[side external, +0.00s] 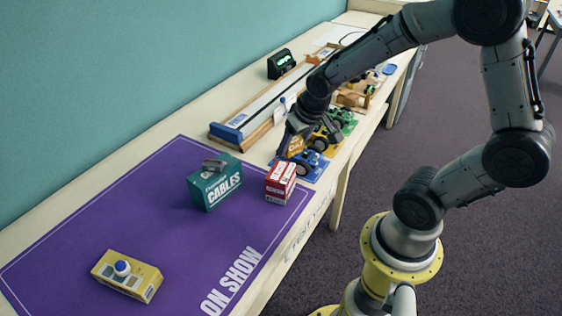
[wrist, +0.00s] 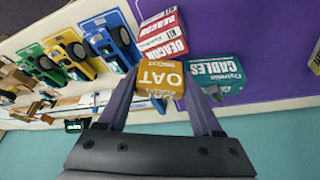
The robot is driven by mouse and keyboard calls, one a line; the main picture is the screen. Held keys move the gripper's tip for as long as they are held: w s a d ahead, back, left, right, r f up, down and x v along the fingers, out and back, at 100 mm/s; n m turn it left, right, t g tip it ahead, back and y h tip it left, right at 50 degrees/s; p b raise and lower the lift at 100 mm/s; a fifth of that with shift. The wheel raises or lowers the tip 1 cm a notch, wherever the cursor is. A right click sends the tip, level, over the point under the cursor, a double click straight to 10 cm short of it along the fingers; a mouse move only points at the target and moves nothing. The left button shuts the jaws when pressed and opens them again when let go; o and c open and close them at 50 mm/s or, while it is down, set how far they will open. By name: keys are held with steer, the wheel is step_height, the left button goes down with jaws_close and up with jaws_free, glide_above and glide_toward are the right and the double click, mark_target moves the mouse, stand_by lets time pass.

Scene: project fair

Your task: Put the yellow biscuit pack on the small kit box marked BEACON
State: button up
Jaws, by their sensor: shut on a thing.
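My gripper (side external: 292,151) is shut on the yellow biscuit pack (wrist: 160,79), which is lettered OAT in the wrist view. In the side view only a small part of the pack (side external: 297,145) shows beside the fingers. The small red and white kit box marked BEACON (side external: 280,183) stands on the purple mat near its right edge. The held pack is behind and above it in the side view. In the wrist view the BEACON box (wrist: 163,37) is just beyond the pack, whose edge overlaps it in the picture. The top of the BEACON box looks bare.
A larger teal CABLES box (side external: 215,185) with a small grey item on top stands left of the BEACON box. A yellow box with a blue knob (side external: 127,275) lies at the mat's near left. Toy cars (side external: 306,160) on coloured plates and a long track (side external: 265,105) lie behind.

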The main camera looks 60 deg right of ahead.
glide_toward(278, 168)
steer(key=shift+w+d+f, duration=0.35)
steer(key=shift+w+f, duration=0.45)
steer(key=shift+f, duration=0.05)
steer(key=shift+s+x, duration=0.15)
steer(key=shift+x, duration=0.8)
steer(key=shift+s+x, duration=0.2)
steer(key=shift+x, duration=0.75)
steer(key=shift+a+f, duration=0.2)
steer(key=shift+f, duration=0.15)
steer(key=o, duration=1.3)
